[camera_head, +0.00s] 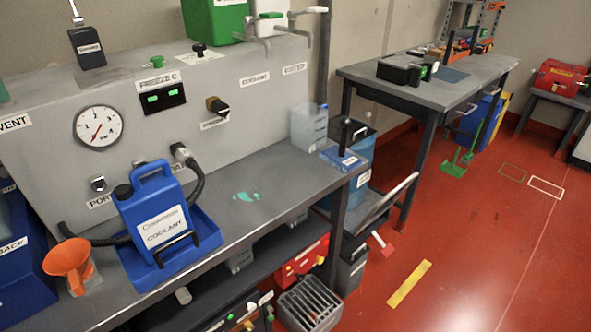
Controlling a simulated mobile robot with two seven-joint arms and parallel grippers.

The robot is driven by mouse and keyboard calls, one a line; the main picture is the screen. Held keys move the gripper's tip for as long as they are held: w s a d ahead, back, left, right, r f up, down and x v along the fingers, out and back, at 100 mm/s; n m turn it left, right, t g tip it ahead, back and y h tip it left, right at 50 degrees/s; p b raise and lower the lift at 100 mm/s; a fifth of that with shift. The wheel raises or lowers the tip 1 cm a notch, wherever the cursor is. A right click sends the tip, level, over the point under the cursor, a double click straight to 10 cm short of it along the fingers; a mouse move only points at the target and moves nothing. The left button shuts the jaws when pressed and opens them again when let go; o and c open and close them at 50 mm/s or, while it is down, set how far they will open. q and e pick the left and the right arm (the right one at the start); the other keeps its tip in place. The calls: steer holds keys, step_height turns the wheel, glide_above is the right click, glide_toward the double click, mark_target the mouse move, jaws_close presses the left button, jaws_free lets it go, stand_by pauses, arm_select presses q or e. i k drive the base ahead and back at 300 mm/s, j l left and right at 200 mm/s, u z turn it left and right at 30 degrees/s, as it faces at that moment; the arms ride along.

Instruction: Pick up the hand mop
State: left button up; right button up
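What looks like the hand mop (341,159) stands on the right end of the grey bench, a flat blue block with a white label and an upright black handle with a rounded top. Its label is too small to read. It stands beside a translucent bluish container, with its handle free. A small green-teal puddle (245,197) lies on the bench top to its left. Neither of my grippers is in view.
A blue coolant jug (154,214) stands in a blue tray on the grey bench (285,165), near an orange funnel (70,262). A translucent container (309,128) stands behind the mop. A blue bin is below the bench end. Red floor is open at right.

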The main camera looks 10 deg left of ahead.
mark_target(338, 156)
steer(key=i+l+u, duration=0.1)
steer(key=u, duration=0.3)
steer(key=i+l+u, duration=0.1)
steer(key=l+u, duration=0.3)
steer(key=i+l+u, duration=0.2)
steer(key=l, duration=0.25)
steer(key=l+u, duration=0.15)
steer(key=l, duration=0.35)
steer(key=i+l, duration=0.1)
steer(key=l, duration=0.45)
steer(key=l+u, duration=0.1)
steer(key=l, duration=0.45)
steer(key=i, duration=0.05)
